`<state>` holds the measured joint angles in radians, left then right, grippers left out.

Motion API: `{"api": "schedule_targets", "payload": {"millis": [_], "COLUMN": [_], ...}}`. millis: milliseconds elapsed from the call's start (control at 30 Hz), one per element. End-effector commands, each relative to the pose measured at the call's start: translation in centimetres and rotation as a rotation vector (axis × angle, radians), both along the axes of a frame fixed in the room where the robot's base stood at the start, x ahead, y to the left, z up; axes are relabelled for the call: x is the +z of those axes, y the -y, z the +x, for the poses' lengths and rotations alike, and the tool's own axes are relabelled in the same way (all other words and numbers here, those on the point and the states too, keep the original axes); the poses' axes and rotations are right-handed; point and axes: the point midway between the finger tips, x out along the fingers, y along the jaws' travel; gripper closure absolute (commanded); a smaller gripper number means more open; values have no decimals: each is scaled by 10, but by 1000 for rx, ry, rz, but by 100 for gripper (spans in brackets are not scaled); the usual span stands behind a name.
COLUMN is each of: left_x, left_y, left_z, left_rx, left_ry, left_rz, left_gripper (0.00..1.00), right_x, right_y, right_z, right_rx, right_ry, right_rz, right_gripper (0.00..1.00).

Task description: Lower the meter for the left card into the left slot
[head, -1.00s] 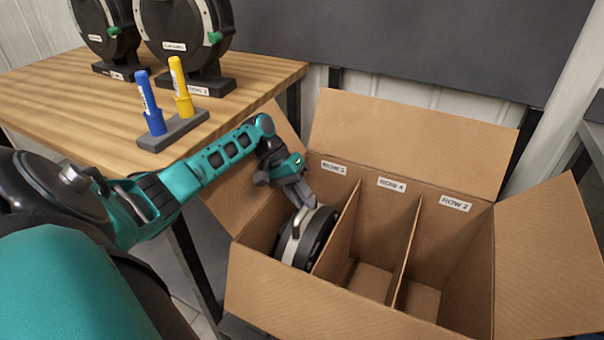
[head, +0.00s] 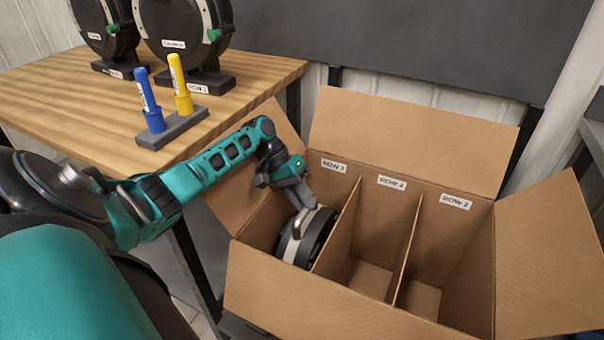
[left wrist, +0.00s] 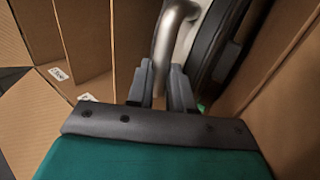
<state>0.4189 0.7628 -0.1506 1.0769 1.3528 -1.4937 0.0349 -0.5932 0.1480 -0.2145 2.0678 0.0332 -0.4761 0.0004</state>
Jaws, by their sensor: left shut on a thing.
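The seed meter (head: 310,240), a round black body with a pale metal band, stands inside the left slot of the cardboard box (head: 275,302). My left gripper (head: 304,207) reaches down into that slot and is shut on the meter's metal handle, which shows between the fingers in the left wrist view (left wrist: 168,50). The meter's lower part is hidden by the box's front wall. The card above the left slot (head: 333,165) carries a "ROW" label whose number is too small to be sure of. My right gripper is not in view.
The middle slot (head: 371,279) and right slot (head: 419,298) are empty. The box flaps stand open. On the wooden table (head: 60,90) are two more round meters (head: 187,35) on stands, and a blue marker (head: 148,98) and a yellow marker (head: 180,85) in a grey holder.

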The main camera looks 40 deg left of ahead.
Motion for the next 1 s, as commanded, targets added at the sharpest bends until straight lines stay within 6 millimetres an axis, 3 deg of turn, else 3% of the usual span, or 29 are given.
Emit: {"api": "schedule_targets", "payload": {"millis": [867, 900, 1000], "left_x": [-8, -8, -9], "left_y": [-1, -1, -2], "left_z": [0, 0, 0], "left_rx": [2, 1, 2], "left_ry": [4, 3, 2], "left_rz": [1, 2, 3], "left_gripper": [100, 75, 66], "right_x": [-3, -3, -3], "right_y": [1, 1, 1], "right_z": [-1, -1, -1], "right_rx": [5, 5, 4], "right_ry": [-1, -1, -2], "right_rz": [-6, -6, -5], "right_gripper": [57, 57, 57]}}
